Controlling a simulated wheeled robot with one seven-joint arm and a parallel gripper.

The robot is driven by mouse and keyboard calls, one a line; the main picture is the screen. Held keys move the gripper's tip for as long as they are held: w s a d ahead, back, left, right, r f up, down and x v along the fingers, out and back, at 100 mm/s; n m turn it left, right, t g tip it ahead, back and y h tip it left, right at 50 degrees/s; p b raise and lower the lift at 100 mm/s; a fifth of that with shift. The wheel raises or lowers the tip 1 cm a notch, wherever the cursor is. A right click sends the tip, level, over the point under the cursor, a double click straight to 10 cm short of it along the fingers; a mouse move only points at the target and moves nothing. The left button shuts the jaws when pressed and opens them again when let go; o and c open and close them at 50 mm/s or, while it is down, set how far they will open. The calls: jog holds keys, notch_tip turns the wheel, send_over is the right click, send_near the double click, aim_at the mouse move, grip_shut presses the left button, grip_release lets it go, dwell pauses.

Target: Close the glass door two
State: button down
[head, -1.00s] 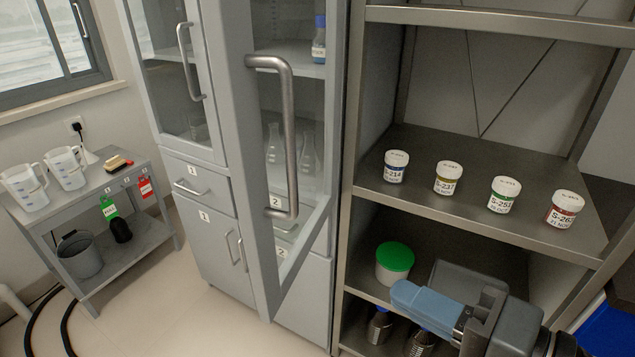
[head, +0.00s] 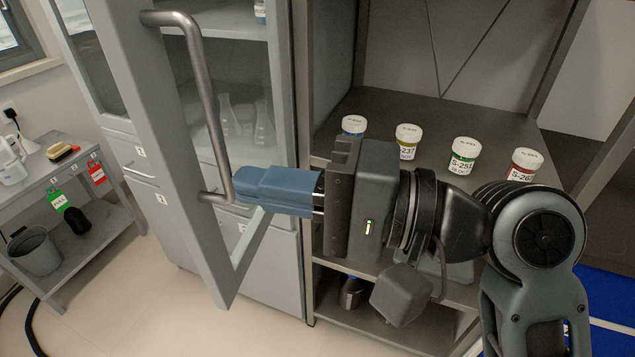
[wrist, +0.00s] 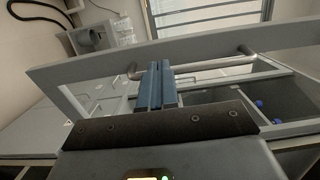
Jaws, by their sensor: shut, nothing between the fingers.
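The glass door (head: 127,98) is a grey frame with a pane, standing open and swung out from its cabinet. Its metal bar handle (head: 205,95) runs down the outer face. My gripper (head: 240,186) is shut and empty, its blue fingers at the lower end of the handle. In the head view the fingertips overlap the handle's lower bend; I cannot tell whether they touch it. In the wrist view the shut fingers (wrist: 157,68) point at the door frame (wrist: 95,67), with the handle (wrist: 195,66) just beside their tips.
An open metal shelf (head: 400,125) with several white-capped jars stands right of the cabinet, behind my arm. Flasks (head: 245,118) stand inside the cabinet. A small grey side table (head: 105,205) is at the left. The floor before the cabinet is clear.

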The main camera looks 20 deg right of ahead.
aim_at(175, 173)
jog(key=shift+p+x, duration=0.3)
jog(key=shift+x, duration=2.85)
